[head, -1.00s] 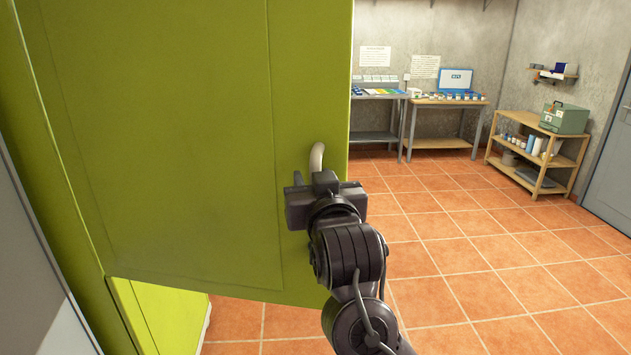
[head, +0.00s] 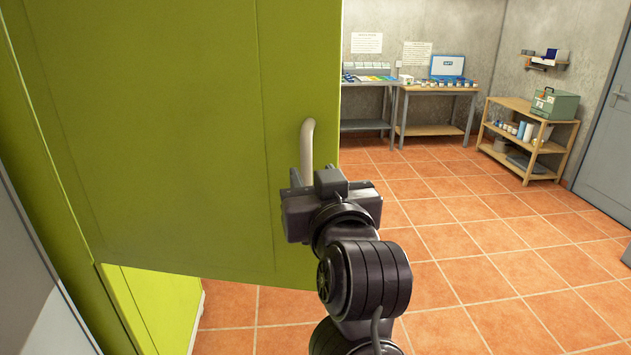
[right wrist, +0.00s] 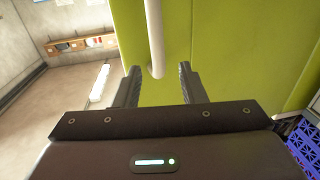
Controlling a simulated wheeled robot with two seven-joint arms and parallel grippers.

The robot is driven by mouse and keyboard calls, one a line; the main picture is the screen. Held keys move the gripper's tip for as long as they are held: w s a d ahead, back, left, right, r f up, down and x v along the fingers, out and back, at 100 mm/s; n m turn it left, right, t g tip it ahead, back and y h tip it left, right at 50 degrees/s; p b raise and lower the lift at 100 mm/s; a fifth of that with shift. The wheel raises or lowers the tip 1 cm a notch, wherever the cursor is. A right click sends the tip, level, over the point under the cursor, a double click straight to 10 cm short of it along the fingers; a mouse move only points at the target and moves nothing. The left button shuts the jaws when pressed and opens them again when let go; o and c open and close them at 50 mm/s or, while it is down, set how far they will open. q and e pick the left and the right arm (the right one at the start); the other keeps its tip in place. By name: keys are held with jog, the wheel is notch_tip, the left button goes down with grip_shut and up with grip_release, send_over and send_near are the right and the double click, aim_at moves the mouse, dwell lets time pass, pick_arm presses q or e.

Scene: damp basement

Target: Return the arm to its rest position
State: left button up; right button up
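My right gripper (head: 312,178) is in front of the green cabinet door (head: 160,130), below the pale door handle (head: 307,150). In the right wrist view its two fingers (right wrist: 160,82) are spread apart with nothing gripped. The handle's lower end (right wrist: 156,70) shows in the picture between the fingertips, and I see no finger closed on it. The gripper body hides the fingertips and the handle's lower end in the head view. My left gripper is not in view.
The door stands open, with the green cabinet (head: 160,305) behind it at lower left. Tiled floor (head: 480,250) is clear on the right. Tables (head: 430,130) and a wooden shelf unit (head: 520,178) stand far back. A blue crate (right wrist: 305,140) shows in the right wrist view.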

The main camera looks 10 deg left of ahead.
dwell(0.3)
jog(key=s+d+f+m+g+h, duration=0.15)
jog(key=d+f, duration=0.25)
jog(key=f, duration=0.4)
jog(key=s+d+f+g, duration=0.1)
jog(key=d+f+g, duration=0.25)
jog(key=f, duration=0.45)
jog(key=s+d+f+g+h, duration=0.1)
jog(key=s+d+f+g, duration=0.1)
jog(key=d+f, duration=0.5)
jog(key=s+d+f+g+h, duration=0.25)
jog(key=s+d+f, duration=0.25)
jog(key=s+f, duration=0.25)
jog(key=s+d+f+g+h, duration=0.1)
jog(key=s+d+f+g, duration=0.35)
jog(key=s+f, duration=0.3)
notch_tip(320, 180, down, 32)
jog(key=s, duration=0.3)
jog(key=s+d+f+g, duration=0.1)
jog(key=s+d+f, duration=0.1)
jog(key=s+f, duration=0.6)
jog(key=s+d+f+g, duration=0.1)
jog(key=s+d+f, duration=0.1)
jog(key=s+f, duration=0.7)
jog(key=shift+s, duration=0.85)
